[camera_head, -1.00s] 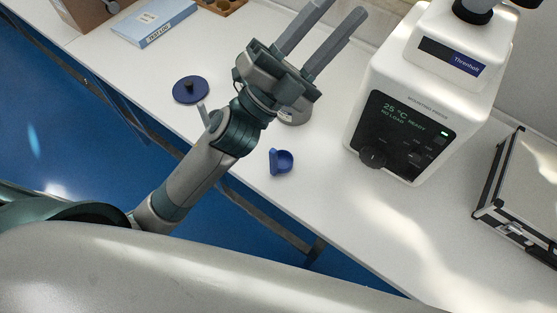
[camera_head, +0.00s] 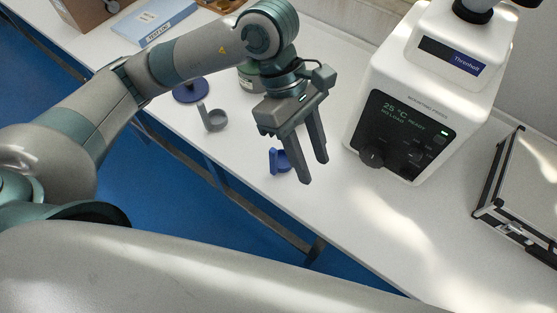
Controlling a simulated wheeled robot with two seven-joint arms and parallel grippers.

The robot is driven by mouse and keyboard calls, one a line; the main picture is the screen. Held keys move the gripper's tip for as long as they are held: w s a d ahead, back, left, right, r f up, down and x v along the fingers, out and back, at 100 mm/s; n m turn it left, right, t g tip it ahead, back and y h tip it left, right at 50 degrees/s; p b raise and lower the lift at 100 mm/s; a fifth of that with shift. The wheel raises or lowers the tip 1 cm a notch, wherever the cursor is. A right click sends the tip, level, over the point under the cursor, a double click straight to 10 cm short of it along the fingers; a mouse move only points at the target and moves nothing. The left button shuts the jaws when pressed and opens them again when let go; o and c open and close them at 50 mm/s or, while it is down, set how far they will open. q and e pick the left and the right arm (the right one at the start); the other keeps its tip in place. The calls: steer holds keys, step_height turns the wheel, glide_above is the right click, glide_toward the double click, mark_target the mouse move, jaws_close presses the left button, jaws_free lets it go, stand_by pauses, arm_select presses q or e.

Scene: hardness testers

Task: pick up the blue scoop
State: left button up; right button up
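The blue scoop (camera_head: 274,163) lies on the white table near its front edge, partly hidden behind my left gripper's near finger. My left gripper (camera_head: 315,172) points down over the table, just right of the scoop. Its two fingers are spread apart with nothing visible between them. I cannot tell how high the fingertips are above the table. My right gripper is not in view.
A grey scoop (camera_head: 215,120) and a dark blue round lid (camera_head: 189,92) stand left of the blue scoop. A white tester (camera_head: 413,105) stands close on the right, with a silver case (camera_head: 525,190) beyond. The white table (camera_head: 350,225) is clear in front.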

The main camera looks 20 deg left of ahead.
mark_target(273, 148)
arm_select(q)
steer(key=w+a+t+y, duration=0.3)
steer(key=w+a+y, duration=0.1)
steer(key=w+a, duration=0.3)
steer(key=a, duration=0.2)
steer(key=shift+w+a+y, duration=0.2)
steer(key=shift+a+y, duration=0.1)
steer(key=shift+y, duration=0.1)
steer(key=shift+f, duration=0.15)
step_height(273, 148, down, 11)
steer(key=p, duration=0.3)
steer(key=shift+s+r, duration=0.1)
steer(key=shift+r, duration=0.1)
steer(key=shift+f, duration=0.7)
